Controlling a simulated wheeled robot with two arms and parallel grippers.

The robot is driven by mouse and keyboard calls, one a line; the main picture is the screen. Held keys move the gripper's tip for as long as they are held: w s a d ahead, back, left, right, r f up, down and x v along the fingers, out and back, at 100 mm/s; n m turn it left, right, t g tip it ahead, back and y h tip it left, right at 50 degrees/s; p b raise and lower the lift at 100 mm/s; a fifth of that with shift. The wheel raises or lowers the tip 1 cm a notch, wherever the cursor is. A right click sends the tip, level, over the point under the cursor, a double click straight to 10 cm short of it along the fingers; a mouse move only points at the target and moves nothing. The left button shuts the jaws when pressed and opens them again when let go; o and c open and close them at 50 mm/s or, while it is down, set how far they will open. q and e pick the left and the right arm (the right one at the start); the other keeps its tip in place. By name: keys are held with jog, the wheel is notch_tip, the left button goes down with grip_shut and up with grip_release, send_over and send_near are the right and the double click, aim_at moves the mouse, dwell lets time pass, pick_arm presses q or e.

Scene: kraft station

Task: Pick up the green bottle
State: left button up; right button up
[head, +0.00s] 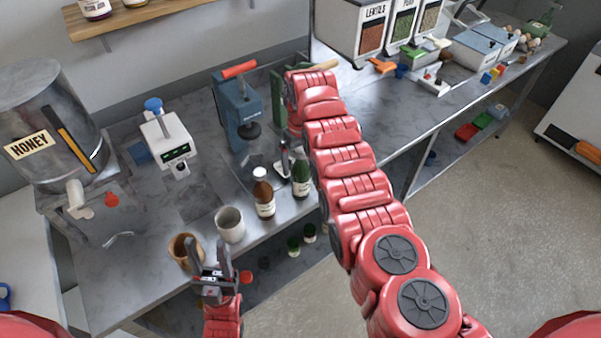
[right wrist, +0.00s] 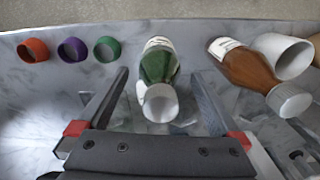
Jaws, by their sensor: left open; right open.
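The green bottle (head: 301,186) stands upright on the grey counter near its front edge, with a pale label and a light cap. In the right wrist view the green bottle (right wrist: 160,62) is between the fingers of my right gripper (right wrist: 158,82), which is open with a gap on each side. In the head view my right arm hides most of that gripper. My left gripper (head: 211,252) is open and empty at the front edge, close to the tan cup (head: 184,252).
A brown bottle (head: 263,196) stands just left of the green one, then a white cup (head: 230,226). A blue press (head: 237,112) and a white scale (head: 166,140) stand behind. Orange (right wrist: 33,50), purple (right wrist: 72,50) and green (right wrist: 107,49) caps lie beside the green bottle.

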jog(key=shift+f, duration=0.75)
grip_shut()
